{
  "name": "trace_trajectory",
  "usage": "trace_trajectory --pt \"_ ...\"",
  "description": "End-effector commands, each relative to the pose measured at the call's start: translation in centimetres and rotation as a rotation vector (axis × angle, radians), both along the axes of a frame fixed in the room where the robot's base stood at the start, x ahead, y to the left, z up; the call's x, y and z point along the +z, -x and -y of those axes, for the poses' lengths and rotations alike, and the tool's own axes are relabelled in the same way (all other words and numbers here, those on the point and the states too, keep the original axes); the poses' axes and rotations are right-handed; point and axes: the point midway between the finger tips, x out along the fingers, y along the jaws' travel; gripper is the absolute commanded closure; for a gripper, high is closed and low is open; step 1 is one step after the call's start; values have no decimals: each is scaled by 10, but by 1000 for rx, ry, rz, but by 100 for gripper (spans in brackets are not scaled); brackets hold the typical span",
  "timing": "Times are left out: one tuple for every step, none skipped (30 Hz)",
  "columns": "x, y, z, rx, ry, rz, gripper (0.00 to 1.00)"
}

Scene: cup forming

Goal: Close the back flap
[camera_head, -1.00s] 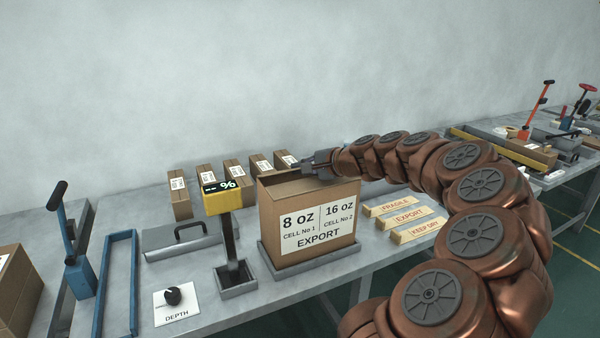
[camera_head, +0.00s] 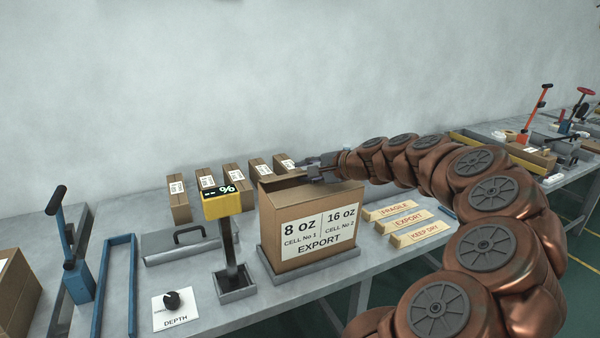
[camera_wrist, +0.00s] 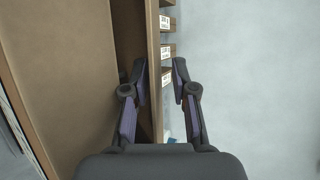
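The brown export carton (camera_head: 270,225) stands upright in a grey tray, with a white "8 oz / 16 oz EXPORT" label on its front. The back flap (camera_head: 283,182) shows as a narrow brown strip along the carton's rear top edge; its exact angle is hard to tell. My gripper (camera_head: 312,168) is at the rear top of the carton, from the right. In the wrist view my gripper (camera_wrist: 160,70) has its fingers apart, with a thin upright cardboard edge (camera_wrist: 152,40) between them, nearer the left finger. A broad cardboard panel (camera_wrist: 60,70) fills the left.
Several small labelled cartons (camera_head: 205,178) stand in a row behind. A yellow display post (camera_head: 228,204) is close on the left. A depth knob (camera_head: 172,299) is at front left. Air above the table is clear.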

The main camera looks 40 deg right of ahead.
Motion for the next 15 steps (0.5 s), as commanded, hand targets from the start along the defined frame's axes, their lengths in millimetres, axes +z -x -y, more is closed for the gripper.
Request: trace_trajectory --pt "4 8 1 -3 1 2 71" --pt "6 12 2 -3 1 2 71" --pt "8 17 2 -1 0 2 71" --pt "10 21 2 0 0 1 71" --pt "12 24 2 0 0 1 71" --pt "13 29 3 -1 0 0 71" --pt "15 32 3 0 1 0 71" --pt "17 35 4 -1 1 1 71" --pt "18 39 4 -2 1 1 71" --pt "20 42 5 -2 1 2 71" --pt "21 44 5 -2 1 2 71" --pt "22 46 5 -1 0 2 71" --pt "23 48 5 0 0 2 71" --pt "23 49 5 0 0 1 71" --pt "24 50 4 1 0 1 71"
